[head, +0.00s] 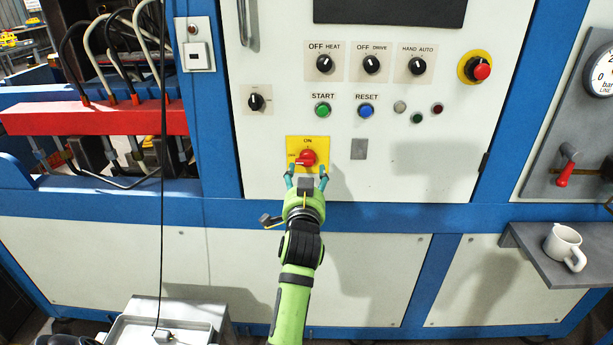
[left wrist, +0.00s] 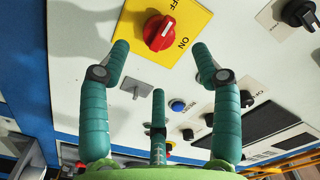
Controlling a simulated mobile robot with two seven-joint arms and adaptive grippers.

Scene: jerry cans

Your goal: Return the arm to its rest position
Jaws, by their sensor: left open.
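My left gripper (head: 306,180) is at the control panel, just below the red rotary switch (head: 307,158) on its yellow plate (head: 293,143). In the left wrist view the teal fingers of the gripper (left wrist: 161,55) are spread, with nothing between them. The red switch (left wrist: 159,33) shows beyond the fingertips on the yellow plate (left wrist: 196,22) marked ON and OFF, and the fingers look clear of it. In the head view its handle appears to point left. My green left arm reaches up from the bottom edge. My right gripper is not in view.
Above are the green START button (head: 322,110), blue RESET button (head: 365,110), several black knobs and a red stop button (head: 481,71). A mug (head: 563,247) stands on a grey shelf (head: 530,262) at right. A metal tray (head: 215,310) and a hanging black cable (head: 163,200) are at lower left.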

